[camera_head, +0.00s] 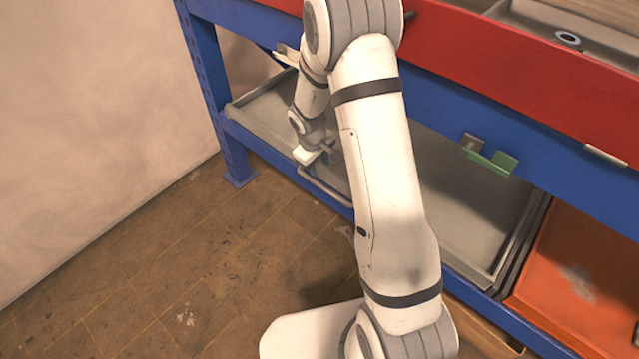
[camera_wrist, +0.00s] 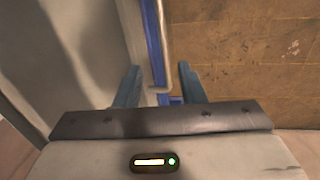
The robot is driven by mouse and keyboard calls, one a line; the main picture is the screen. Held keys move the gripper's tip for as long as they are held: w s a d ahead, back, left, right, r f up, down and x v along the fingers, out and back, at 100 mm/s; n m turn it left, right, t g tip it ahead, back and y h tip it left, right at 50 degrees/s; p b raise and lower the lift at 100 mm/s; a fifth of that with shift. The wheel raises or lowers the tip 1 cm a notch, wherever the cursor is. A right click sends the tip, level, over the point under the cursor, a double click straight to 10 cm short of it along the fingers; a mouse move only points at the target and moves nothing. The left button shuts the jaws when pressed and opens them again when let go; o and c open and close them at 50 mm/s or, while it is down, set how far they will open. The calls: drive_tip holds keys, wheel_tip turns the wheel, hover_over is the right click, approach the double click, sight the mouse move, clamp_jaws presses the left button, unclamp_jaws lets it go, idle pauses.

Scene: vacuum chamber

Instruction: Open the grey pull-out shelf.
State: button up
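The grey pull-out shelf (camera_head: 467,205) sits low in the blue frame, under the red bench edge. Its bar handle (camera_head: 325,188) runs along its front; part of the shelf is hidden behind my arm. My gripper (camera_head: 325,148) is at the left end of the handle. In the wrist view my gripper (camera_wrist: 158,68) has its two fingers apart. The handle (camera_wrist: 164,45) runs between them with a gap on either side, and neither finger visibly touches it. The shelf's grey surface (camera_wrist: 95,50) lies left of the handle.
An orange tray (camera_head: 585,265) is at the right of the grey shelf. A green clip (camera_head: 492,162) hangs on the blue rail above. A blue upright post (camera_head: 212,95) and a pale wall (camera_head: 90,120) are at the left. The brown floor (camera_head: 190,255) in front is clear.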

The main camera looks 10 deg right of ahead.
sight(320, 186)
drive_tip(key=f, duration=0.3)
drive_tip(key=w+f, duration=0.1)
drive_tip(key=f, duration=0.3)
drive_tip(key=d+f+b, duration=0.1)
drive_tip(key=f, duration=0.3)
drive_tip(key=shift+w, duration=0.25)
drive_tip(key=shift+r, duration=0.1)
drive_tip(key=shift+c, duration=0.2)
drive_tip(key=c, duration=0.7)
clamp_jaws()
drive_tip(key=shift+a, duration=0.15)
